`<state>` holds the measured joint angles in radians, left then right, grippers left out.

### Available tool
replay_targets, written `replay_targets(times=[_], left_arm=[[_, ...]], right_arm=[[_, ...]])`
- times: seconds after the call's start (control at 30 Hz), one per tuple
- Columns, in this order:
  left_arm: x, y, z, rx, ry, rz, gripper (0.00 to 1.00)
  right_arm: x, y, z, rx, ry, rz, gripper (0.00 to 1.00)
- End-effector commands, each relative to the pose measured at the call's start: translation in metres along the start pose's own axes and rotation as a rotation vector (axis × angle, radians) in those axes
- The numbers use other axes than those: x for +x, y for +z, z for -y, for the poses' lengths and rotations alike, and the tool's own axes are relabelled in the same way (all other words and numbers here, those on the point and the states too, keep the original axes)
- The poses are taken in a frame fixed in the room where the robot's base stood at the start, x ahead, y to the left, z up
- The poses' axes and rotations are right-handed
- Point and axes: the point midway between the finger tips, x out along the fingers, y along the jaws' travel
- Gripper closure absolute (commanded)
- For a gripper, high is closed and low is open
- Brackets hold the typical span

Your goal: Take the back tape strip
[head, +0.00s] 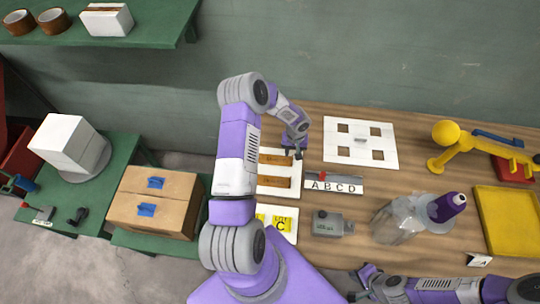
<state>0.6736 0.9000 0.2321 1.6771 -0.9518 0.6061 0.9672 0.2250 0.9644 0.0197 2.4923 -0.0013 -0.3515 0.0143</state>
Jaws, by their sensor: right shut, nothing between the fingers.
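A white board carries two brown tape strips, one behind the other. The back tape strip (272,160) lies on the upper part of the board, and the front tape strip (275,182) lies below it. My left gripper (294,153) points down at the right end of the back strip, and my arm hides part of the board's left side. The fingers are too small to show whether they are open or touch the strip. My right gripper (358,284) is shut and empty near the table's front edge.
A white plate with square holes (360,141) lies behind right. An ABCD strip (334,184), a grey box (328,224), a clear bag (397,219) and a yellow tray (508,222) lie right. A cardboard box (154,202) stands left.

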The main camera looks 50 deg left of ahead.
Motion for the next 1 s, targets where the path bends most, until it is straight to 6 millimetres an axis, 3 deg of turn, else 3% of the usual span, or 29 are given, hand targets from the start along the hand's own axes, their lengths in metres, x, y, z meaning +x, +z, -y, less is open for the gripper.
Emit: replay_targets(times=[0.33,0.63,0.67,0.9,1.0], left_arm=[[0.045,0.007,-0.001,0.003,0.004,0.001,0.64],[0.051,0.006,-0.001,0.002,0.004,-0.001,0.64],[0.051,0.006,-0.001,0.002,0.004,-0.001,0.65],[0.05,0.006,-0.001,0.002,0.004,0.0,1.0],[0.05,0.006,-0.001,0.002,0.004,0.0,1.0]], right_arm=[[-0.009,-0.001,0.004,0.0,0.0,-0.002,1.0],[-0.009,0.0,0.004,0.0,0.0,-0.002,1.0],[-0.009,0.0,0.004,0.0,0.0,-0.002,1.0],[-0.009,0.0,0.004,0.0,0.0,-0.002,1.0],[-0.009,0.0,0.004,0.0,0.0,-0.002,1.0]])
